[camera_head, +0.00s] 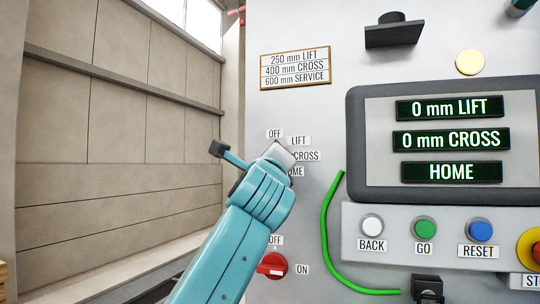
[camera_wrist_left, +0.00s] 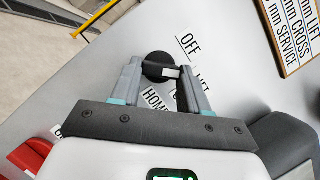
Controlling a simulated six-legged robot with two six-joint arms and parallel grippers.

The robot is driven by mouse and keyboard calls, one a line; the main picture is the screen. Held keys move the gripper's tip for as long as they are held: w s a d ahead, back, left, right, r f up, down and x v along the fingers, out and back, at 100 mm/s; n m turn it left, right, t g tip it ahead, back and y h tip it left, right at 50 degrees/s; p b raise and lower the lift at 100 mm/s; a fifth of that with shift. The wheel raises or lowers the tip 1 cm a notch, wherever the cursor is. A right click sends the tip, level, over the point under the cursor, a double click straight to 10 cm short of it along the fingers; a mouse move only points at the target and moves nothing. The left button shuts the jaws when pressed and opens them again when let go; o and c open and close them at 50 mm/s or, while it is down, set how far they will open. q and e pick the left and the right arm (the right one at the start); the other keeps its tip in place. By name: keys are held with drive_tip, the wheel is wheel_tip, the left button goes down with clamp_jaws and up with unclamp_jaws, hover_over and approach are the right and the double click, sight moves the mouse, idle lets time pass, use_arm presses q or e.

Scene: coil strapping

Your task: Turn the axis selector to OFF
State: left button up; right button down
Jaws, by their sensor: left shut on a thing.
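The axis selector is a round black knob (camera_wrist_left: 156,64) with a white pointer mark, seen in the left wrist view. The mark points right, roughly toward the LIFT label, though the exact setting is hard to tell. The OFF label (camera_wrist_left: 190,44) is up and right of the knob, and the HOME label (camera_wrist_left: 153,98) is below it. My left gripper (camera_wrist_left: 160,72) is shut on the knob, one finger on each side. In the head view my left gripper (camera_head: 283,154) hides the knob and partly covers the labels. My right gripper is not in view.
A red ON/OFF switch (camera_head: 271,265) is below the selector. A green cable (camera_head: 328,235) runs right of it. The display (camera_head: 447,144) reads 0 mm LIFT, 0 mm CROSS, HOME. BACK (camera_head: 372,224), GO (camera_head: 425,228) and RESET (camera_head: 479,230) buttons are below.

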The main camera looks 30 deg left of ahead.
use_arm(q)
drive_tip(key=shift+r+n+g+p, duration=0.15)
drive_tip(key=shift+n+g+p, duration=0.4)
drive_tip(key=shift+n+p, duration=0.7)
drive_tip(key=shift+r+n+g+p, duration=0.15)
drive_tip(key=shift+n+g+p, duration=0.5)
drive_tip(key=shift+n, duration=1.25)
drive_tip(key=shift+r+n+g+p, duration=0.15)
drive_tip(key=shift+n+g+p, duration=0.35)
drive_tip(key=shift+n+p, duration=0.75)
drive_tip(key=shift+n, duration=0.5)
drive_tip(key=shift+f, duration=0.1)
drive_tip(key=o, duration=0.8)
drive_tip(key=shift+o, duration=1.3)
drive_tip(key=shift+s, duration=0.15)
drive_tip(key=shift+d, duration=0.1)
